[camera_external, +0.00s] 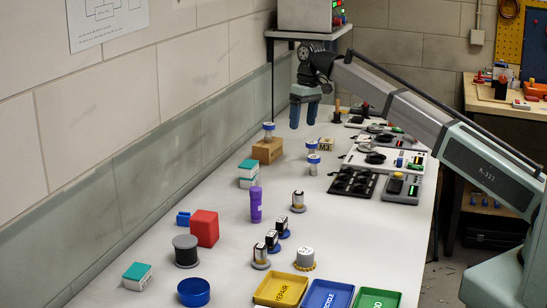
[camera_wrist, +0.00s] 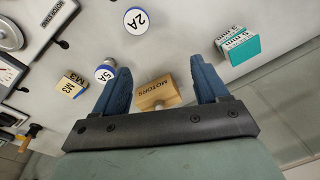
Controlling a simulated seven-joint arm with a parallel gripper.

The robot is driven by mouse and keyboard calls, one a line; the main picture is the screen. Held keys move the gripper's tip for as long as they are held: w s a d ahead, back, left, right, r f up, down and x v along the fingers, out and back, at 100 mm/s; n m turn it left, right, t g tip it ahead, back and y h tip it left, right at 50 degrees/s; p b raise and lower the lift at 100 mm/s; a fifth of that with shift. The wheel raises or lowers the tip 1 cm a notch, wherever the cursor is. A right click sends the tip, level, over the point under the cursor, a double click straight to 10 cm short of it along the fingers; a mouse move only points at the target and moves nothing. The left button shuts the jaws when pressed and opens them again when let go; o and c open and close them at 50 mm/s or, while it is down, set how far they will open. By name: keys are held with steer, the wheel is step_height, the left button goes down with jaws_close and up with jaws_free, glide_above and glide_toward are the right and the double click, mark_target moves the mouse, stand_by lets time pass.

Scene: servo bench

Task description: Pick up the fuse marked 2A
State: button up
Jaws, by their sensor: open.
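The fuse marked 2A (camera_wrist: 137,20) shows its round white top with a blue rim at the top of the wrist view. It appears to be the nearer of two blue-and-white capped fuses (camera_external: 313,164) standing on the bench in the external view. The other, marked 5A (camera_wrist: 105,71), stands beside my left finger in the wrist view and farther back in the external view (camera_external: 312,147). My gripper (camera_external: 303,124) is open and empty, pointing down above the bench. In the wrist view its fingertips (camera_wrist: 160,64) are apart, with the 2A fuse beyond them.
The M3 box (camera_external: 326,144) is close to the 5A fuse. A teal-and-white box (camera_wrist: 238,46) stands to the right. Bare bench surrounds the 2A fuse.

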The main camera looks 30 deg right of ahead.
mark_target(313, 156)
steer(key=d+f+m, duration=0.1)
steer(key=f+m, duration=0.2)
steer(key=m, duration=0.4)
steer(key=s+f+m, duration=0.1)
steer(key=f+m, duration=0.2)
steer(key=m, duration=0.5)
steer(key=d+f+m+h, duration=0.1)
steer(key=f+m, duration=0.2)
steer(key=m, duration=0.4)
steer(key=shift+s+d, duration=0.25)
steer(key=shift+d, duration=0.05)
steer(key=shift+s+f, duration=0.15)
steer(key=shift+f, duration=1.2)
steer(key=shift+s+f, duration=0.15)
steer(key=shift+f, duration=1.15)
steer(key=shift+c, duration=0.2)
steer(key=c, duration=1.1)
